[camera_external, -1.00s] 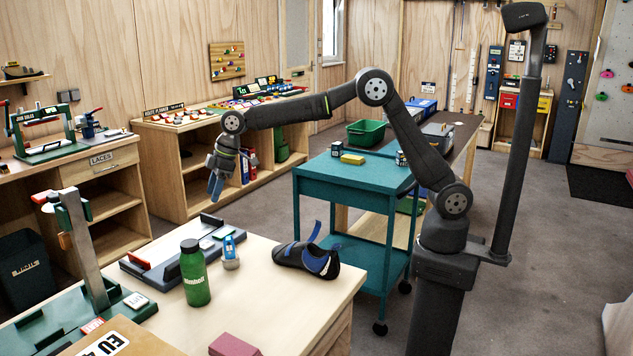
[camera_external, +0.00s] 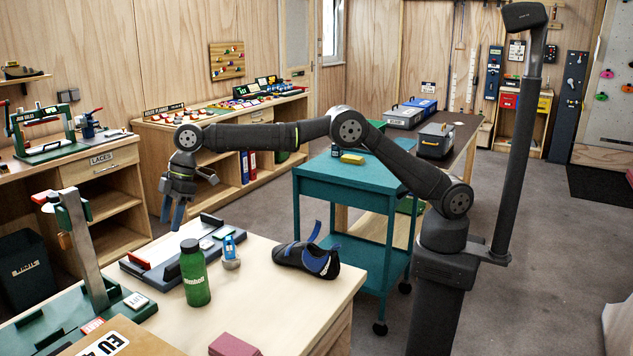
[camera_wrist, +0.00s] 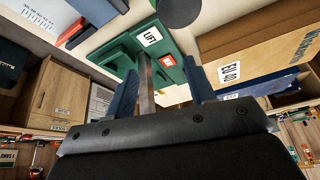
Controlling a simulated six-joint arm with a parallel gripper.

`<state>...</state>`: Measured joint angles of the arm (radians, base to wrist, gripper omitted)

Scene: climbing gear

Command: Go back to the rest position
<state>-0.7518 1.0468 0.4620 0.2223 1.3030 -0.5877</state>
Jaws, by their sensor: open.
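On the workbench are a green bottle (camera_external: 194,273), a climbing shoe (camera_external: 305,258), a small blue-and-white item (camera_external: 231,254) and a cardboard box (camera_external: 120,338). The green fixture (camera_external: 85,265) stands at the bench's left. A teal cart (camera_external: 350,184) stands beneath my arm.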

